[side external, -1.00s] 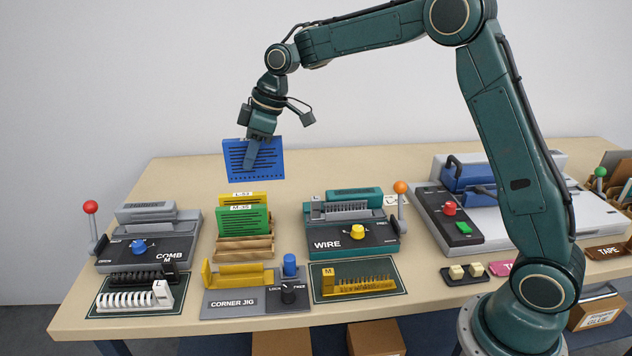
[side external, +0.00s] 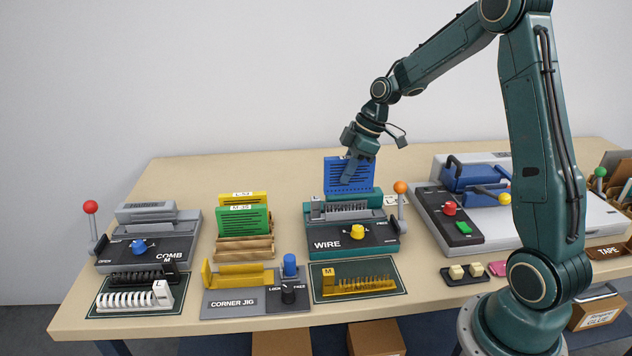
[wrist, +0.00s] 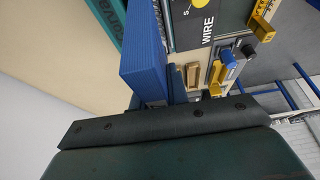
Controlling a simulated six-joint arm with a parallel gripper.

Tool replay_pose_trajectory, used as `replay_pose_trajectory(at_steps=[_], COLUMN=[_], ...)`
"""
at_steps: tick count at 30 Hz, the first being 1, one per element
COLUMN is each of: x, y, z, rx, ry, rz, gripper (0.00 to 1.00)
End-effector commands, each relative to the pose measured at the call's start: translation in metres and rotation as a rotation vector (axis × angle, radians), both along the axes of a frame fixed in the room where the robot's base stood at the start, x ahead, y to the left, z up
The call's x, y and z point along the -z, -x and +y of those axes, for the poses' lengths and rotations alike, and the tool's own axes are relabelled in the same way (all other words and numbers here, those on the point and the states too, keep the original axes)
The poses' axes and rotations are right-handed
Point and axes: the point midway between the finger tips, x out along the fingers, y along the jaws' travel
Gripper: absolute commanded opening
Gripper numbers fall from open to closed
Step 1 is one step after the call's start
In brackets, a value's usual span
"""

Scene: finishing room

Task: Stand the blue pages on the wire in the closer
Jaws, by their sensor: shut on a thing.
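The blue pages (side external: 349,176) are a flat block with dark printed lines, held upright. My gripper (side external: 350,168) is shut on them, and they also show edge-on in the wrist view (wrist: 143,62). They are over the back part of the teal wire closer (side external: 352,246), which is marked WIRE and has a yellow knob (side external: 357,232). From here I cannot tell whether the pages touch the closer or hover just above it. A gold wire comb (side external: 362,283) lies on the dark mat in front of the closer.
An orange-knobbed lever (side external: 400,188) stands at the closer's right. Green pages (side external: 243,221) and yellow pages (side external: 243,199) stand in a wooden rack to the left. The corner jig (side external: 232,303) sits in front of the rack. The back of the table is clear.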

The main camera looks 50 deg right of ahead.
Motion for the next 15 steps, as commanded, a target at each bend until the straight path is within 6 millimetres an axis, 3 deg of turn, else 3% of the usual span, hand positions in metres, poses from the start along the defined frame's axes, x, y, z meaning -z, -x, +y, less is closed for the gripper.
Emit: replay_pose_trajectory(at_steps=[15], x=[0.011], y=[0.000], z=[0.000], rx=[0.000], ry=[-0.002], rz=[0.001], gripper=[0.00])
